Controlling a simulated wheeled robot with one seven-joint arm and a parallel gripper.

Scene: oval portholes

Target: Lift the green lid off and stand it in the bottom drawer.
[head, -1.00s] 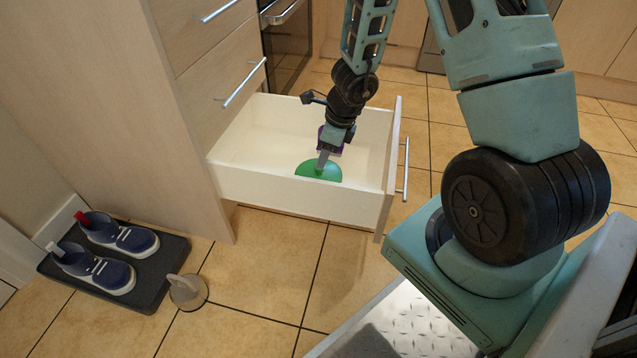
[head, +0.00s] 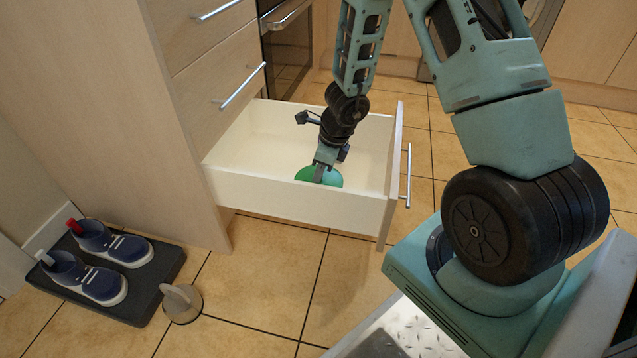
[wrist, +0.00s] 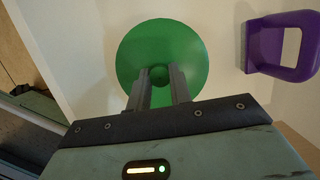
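The green lid (head: 304,174) shows low inside the open bottom drawer (head: 290,198), its lower part hidden by the drawer's near wall. In the wrist view it is a round green disc (wrist: 160,45) seen face-on, with its small knob between my fingers. My gripper (wrist: 159,80) points down into the drawer, and its two fingers close in on both sides of the knob, apparently touching it. In the head view my gripper (head: 319,176) hides part of the lid. I cannot tell what the lid rests on.
A purple handle-shaped thing (wrist: 290,45) is to the right of the lid in the wrist view. Closed drawers (head: 225,85) rise above the open one. Shoes (head: 100,262) on a dark mat and a beige round object (head: 181,302) are on the tiled floor.

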